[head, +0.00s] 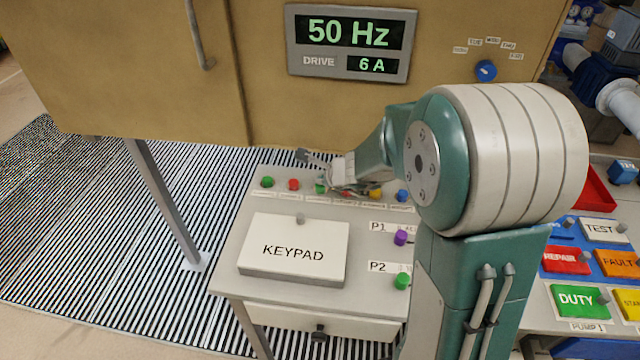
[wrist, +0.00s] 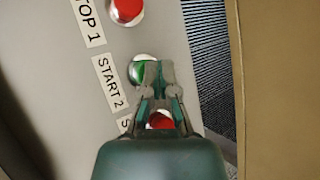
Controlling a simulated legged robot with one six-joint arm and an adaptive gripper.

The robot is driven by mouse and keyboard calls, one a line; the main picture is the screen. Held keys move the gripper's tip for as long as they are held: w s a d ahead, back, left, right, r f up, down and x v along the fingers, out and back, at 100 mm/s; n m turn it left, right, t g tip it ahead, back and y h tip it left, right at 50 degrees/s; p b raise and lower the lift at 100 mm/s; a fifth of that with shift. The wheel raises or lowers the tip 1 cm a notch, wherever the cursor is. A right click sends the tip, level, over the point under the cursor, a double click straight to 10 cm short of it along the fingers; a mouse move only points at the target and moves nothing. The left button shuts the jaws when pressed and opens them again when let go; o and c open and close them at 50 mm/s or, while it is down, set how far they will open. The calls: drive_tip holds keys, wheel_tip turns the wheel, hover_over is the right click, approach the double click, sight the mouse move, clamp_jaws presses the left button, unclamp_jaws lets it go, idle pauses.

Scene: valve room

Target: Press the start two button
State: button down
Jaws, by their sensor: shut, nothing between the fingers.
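The green START 2 button (wrist: 139,72) sits beside its white label (wrist: 110,83) on the grey panel. In the head view, the green button (head: 320,186) is third from the left in the back row. My gripper (wrist: 154,72) is shut and empty, its fingertips overlapping the right part of the START 2 button in the wrist view. I cannot tell whether the tips touch it. My gripper (head: 336,187) also shows in the head view, low over the row beside that button, partly hidden by my arm.
The red STOP 1 button (wrist: 125,10) lies on one side of START 2, and another red button (wrist: 160,121) shows beneath my fingers. A KEYPAD box (head: 293,250) stands in front of the row. A cabinet (head: 150,70) with a 50 Hz display (head: 350,42) rises behind the desk.

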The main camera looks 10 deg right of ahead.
drive_tip(key=shift+r, duration=0.65)
drive_tip(key=shift+r, duration=2.5)
drive_tip(key=s+a+r+n+g, duration=0.1)
drive_tip(key=s+a+r+n, duration=0.1)
drive_tip(key=s+r+n, duration=0.35)
drive_tip(key=s+a+r+n+g, duration=0.1)
drive_tip(key=s+a+r+n, duration=0.1)
drive_tip(key=s+n, duration=0.6)
drive_tip(key=s+d+n+g+h, duration=0.1)
drive_tip(key=s+d+n+h, duration=0.2)
drive_tip(key=s+n, duration=0.6)
drive_tip(key=s, duration=0.6)
drive_tip(key=shift+d+n, duration=0.35)
